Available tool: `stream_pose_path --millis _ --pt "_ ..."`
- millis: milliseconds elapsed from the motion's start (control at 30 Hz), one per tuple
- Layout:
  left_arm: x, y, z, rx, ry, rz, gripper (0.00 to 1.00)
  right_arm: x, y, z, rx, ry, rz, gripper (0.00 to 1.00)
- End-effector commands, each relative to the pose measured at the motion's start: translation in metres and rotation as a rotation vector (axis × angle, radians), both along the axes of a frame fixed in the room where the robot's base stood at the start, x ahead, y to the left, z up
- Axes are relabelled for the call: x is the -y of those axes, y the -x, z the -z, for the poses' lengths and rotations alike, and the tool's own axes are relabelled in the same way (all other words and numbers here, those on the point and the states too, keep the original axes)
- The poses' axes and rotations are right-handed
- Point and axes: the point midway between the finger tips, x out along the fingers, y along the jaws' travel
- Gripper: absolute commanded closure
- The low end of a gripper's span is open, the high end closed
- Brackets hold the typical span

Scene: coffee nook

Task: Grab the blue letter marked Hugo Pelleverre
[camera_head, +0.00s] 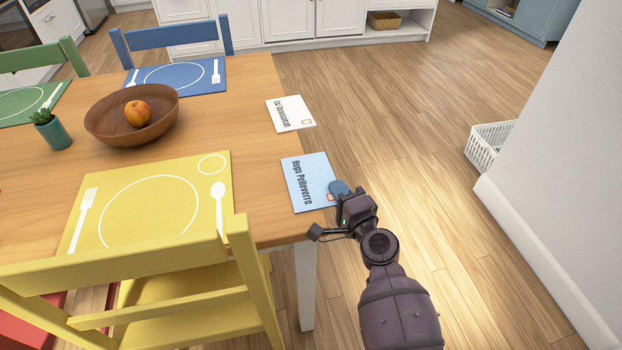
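The blue letter (306,183) marked "Hugo Pelleverre" lies flat near the right edge of the wooden table, and its right side reaches past that edge. My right gripper (341,190) is at the letter's right side, with a rounded grey-blue fingertip overlapping the letter's edge and orange stamp mark in the picture. The rest of the fingers is hidden behind the gripper body, so I cannot tell whether they are apart or closed on the letter. My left gripper is not in view.
A white letter (291,113) lies farther back on the table (255,125). A yellow placemat (150,215), a brown bowl (105,128) with fruit and a small plant pot (55,134) stand to the left. A yellow chair (165,285) is in front.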

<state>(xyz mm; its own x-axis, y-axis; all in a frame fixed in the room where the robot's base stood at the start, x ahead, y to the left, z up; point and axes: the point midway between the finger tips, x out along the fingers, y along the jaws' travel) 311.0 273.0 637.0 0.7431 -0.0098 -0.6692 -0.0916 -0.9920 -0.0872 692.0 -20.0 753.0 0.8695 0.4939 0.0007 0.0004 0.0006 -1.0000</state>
Motion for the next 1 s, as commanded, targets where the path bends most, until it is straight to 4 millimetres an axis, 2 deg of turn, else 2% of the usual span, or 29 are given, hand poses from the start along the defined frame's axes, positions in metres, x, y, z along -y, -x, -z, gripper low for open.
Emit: stream_pose_path --millis 267,467,700,1000 --pt "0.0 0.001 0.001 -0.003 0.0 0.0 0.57 0.0 0.0 0.0 0.0 0.0 0.0 1.0" --pt "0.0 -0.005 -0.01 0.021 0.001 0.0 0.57 0.0 -0.001 -0.014 0.007 0.001 0.0 1.0" --pt "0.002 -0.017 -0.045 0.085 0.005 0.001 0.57 0.0 -0.002 -0.058 0.019 0.001 0.0 1.0" --pt "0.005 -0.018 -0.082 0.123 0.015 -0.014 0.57 0.0 -0.001 -0.115 0.017 0.001 0.0 1.0"
